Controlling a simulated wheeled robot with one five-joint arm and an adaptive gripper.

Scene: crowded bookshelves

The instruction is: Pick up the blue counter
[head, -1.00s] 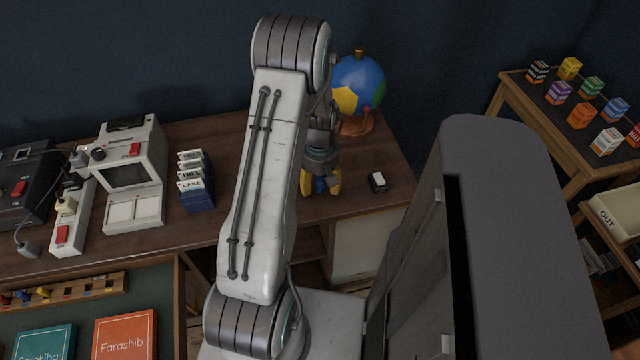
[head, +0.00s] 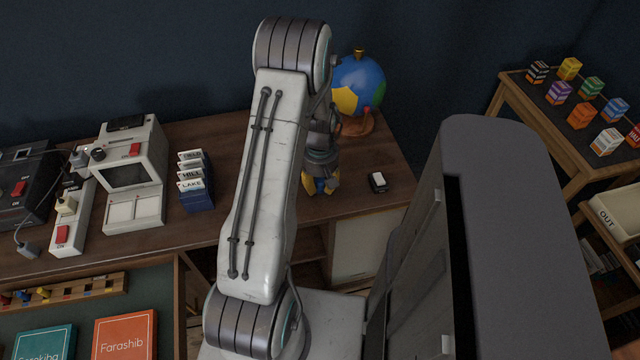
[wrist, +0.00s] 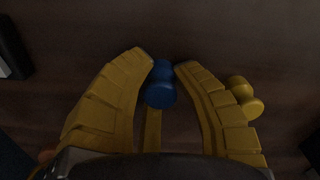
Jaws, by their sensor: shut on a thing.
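The blue counter (wrist: 161,91) is a small rounded piece between the tips of my gripper (wrist: 162,75) in the wrist view. The yellow fingers lie on both sides of it, and my gripper is shut on it. In the head view my gripper (head: 320,184) points down at the dark wooden desk top, partly behind my own arm. The counter cannot be made out clearly there. A yellow counter (wrist: 246,98) lies just outside the right finger in the wrist view, close beside it.
A globe (head: 358,87) stands behind my gripper. A small dark box with a white top (head: 377,181) is to its right. A blue card holder (head: 195,195) and a grey machine (head: 134,178) stand to the left. Desk space between holder and gripper is clear.

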